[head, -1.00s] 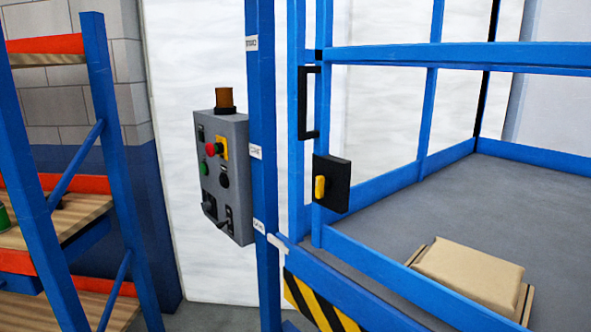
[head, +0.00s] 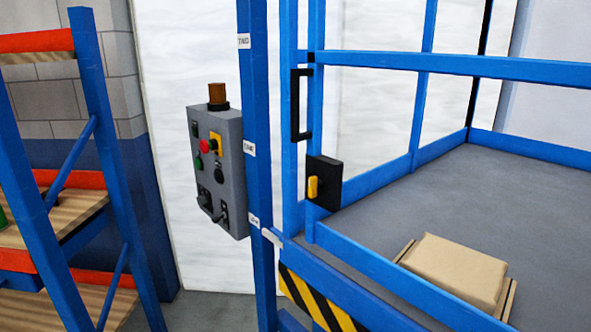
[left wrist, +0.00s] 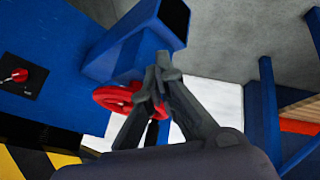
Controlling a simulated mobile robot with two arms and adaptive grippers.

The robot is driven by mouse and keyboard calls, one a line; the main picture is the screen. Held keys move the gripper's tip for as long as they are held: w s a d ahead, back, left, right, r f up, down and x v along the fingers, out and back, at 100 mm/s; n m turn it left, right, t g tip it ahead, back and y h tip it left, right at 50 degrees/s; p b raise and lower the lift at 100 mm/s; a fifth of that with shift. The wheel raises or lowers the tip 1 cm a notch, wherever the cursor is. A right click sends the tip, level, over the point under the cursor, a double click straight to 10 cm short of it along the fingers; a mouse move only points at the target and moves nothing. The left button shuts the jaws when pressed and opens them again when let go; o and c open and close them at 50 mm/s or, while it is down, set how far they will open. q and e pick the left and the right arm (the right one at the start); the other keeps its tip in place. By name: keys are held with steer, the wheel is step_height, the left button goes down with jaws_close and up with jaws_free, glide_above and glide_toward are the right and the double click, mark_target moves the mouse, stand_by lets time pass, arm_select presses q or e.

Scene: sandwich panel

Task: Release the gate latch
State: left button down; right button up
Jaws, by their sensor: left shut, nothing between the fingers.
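The gate latch is a black box with a yellow lever (head: 313,187), mounted on the blue gate frame in the head view. The lever stands roughly upright. A black gate handle (head: 294,104) is fixed on the post above it. Neither gripper shows in the head view. In the left wrist view my left gripper (left wrist: 160,70) is shut and empty. Its fingertips appear in front of a red round wheel (left wrist: 115,97) and a blue beam; I cannot tell if they touch. The latch does not show in that view.
A grey control box (head: 218,170) with buttons and an amber lamp hangs beside the blue post. Cardboard boxes (head: 455,268) lie on the grey platform inside the rails. Blue shelving (head: 95,150) stands at the left. A striped yellow-black panel (head: 310,300) is below the gate.

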mark_target(315, 186)
arm_select(q)
steer(key=w+d+r+n+t+h+p, duration=0.1)
steer(key=w+r+n+t, duration=0.1)
steer(key=w+r, duration=0.6)
steer(key=w+d+r+n+t+h, duration=0.15)
steer(key=w+r, duration=0.35)
steer(key=r, duration=0.7)
steer(key=w+d+r+n+t+h, duration=0.1)
steer(key=w+r+n+t, duration=0.1)
steer(key=r, duration=1)
steer(key=w+d+r+n+t+h+p, duration=0.1)
steer(key=w+r+n+t, duration=0.1)
steer(key=r, duration=1.1)
steer(key=w+d+r+n+t+h, duration=0.1)
steer(key=w+r, duration=0.3)
steer(key=r, duration=0.8)
steer(key=shift+w+d+r+n+t+p, duration=0.25)
steer(key=shift+w+r+n+t+p, duration=0.15)
steer(key=shift+t, duration=0.25)
steer(key=shift+f+h, duration=0.1)
steer(key=shift+h, duration=0.15)
steer(key=p+x, duration=0.3)
steer(key=x, duration=0.7)
steer(key=s+d+p, duration=0.1)
steer(key=s+d, duration=0.2)
steer(key=shift+s+p, duration=0.1)
steer(key=shift+p, duration=0.2)
steer(key=shift+f, duration=0.1)
